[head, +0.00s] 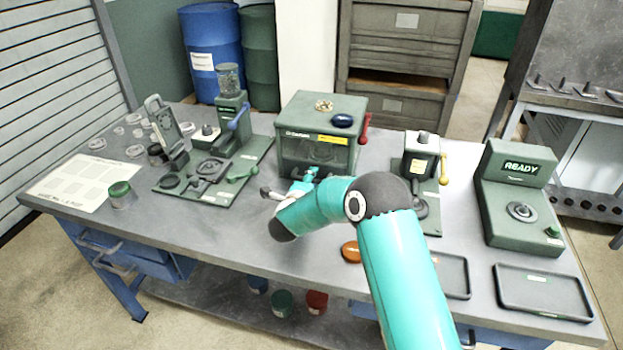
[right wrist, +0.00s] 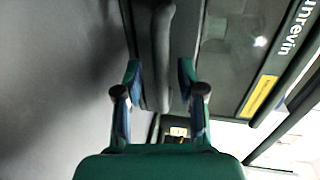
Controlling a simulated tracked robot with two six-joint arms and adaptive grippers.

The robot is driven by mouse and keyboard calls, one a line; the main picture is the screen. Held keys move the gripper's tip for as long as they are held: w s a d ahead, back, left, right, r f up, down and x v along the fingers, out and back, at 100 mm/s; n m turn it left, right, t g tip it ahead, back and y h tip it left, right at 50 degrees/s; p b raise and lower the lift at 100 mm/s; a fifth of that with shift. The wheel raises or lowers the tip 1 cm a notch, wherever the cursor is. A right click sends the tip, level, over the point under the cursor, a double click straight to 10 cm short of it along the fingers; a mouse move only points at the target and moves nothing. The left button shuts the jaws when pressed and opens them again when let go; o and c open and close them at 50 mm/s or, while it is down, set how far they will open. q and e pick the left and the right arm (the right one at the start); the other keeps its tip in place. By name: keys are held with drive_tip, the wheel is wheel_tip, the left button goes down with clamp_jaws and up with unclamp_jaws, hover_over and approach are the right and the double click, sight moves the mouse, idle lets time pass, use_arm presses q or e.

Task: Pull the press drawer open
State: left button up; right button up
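A green box-shaped machine (head: 322,120) with a yellow label and a red lever (head: 364,128) stands at the middle of the bench; I take it to be the press. My right gripper (head: 306,177) is at the lower part of its front, partly hidden behind my own arm in the head view. In the right wrist view, my right gripper (right wrist: 160,72) is open, with a rounded grey bar (right wrist: 162,45), which looks like the drawer handle, between its fingers. Gaps show beside the bar. The drawer front is mostly hidden in the head view. My left gripper is not in view.
A green station with a blue lever (head: 236,119) stands left of the press. A unit with a yellow lever (head: 443,170) and a READY machine (head: 517,190) stand right. An orange oval piece (head: 351,251) and a dark tray (head: 543,292) lie toward the front edge.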

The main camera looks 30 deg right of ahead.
clamp_jaws()
idle(0.4)
drive_tip(key=shift+f, duration=0.1)
